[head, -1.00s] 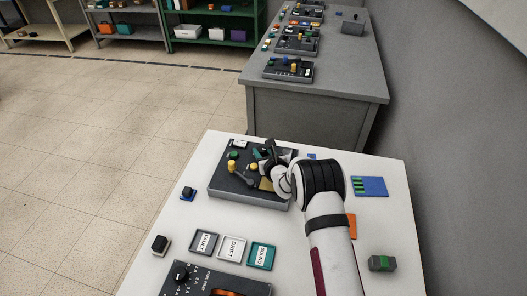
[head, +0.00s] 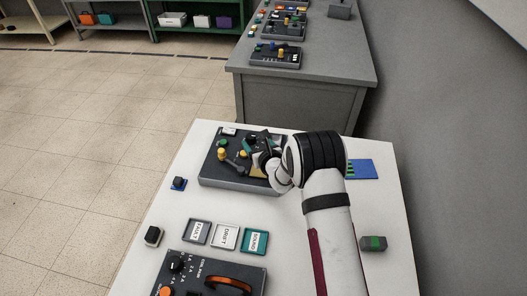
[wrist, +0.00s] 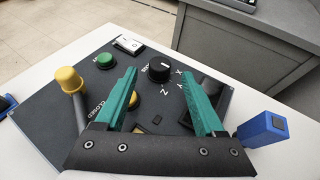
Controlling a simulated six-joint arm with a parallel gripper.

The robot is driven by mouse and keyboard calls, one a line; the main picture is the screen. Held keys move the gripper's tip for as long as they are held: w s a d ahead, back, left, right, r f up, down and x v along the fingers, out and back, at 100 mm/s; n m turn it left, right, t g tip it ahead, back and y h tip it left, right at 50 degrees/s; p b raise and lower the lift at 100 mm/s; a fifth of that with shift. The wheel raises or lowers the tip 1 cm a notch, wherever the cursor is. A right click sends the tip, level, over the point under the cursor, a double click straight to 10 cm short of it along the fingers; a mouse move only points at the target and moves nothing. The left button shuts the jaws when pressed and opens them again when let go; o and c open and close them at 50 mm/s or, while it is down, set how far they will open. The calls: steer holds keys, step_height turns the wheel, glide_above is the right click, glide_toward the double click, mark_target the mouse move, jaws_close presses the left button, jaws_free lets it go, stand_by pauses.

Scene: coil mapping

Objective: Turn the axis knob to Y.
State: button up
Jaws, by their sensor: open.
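The axis knob (wrist: 159,70) is black and round with a short white mark, on a dark panel (wrist: 60,120) with white letters X, Y and Z to its right and below. The mark seems to face the X side; its exact setting is hard to tell. My gripper (wrist: 165,88) has green fingers spread apart, with the knob beyond and between them in the wrist view; I see no contact. In the head view my gripper (head: 261,146) is over the right part of the panel (head: 228,180), and my arm hides that part and the knob.
The panel also carries a yellow-topped lever (wrist: 69,82) by "CLOSED", a green button (wrist: 105,61) and a white switch (wrist: 128,44). A blue block (wrist: 263,129) is at the right. Labelled trays (head: 226,251) and another console (head: 200,281) stand nearer on the white table.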

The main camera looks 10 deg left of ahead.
steer(key=v, duration=1.1)
steer(key=shift+s+d+r, duration=0.1)
steer(key=shift+s+r, duration=0.1)
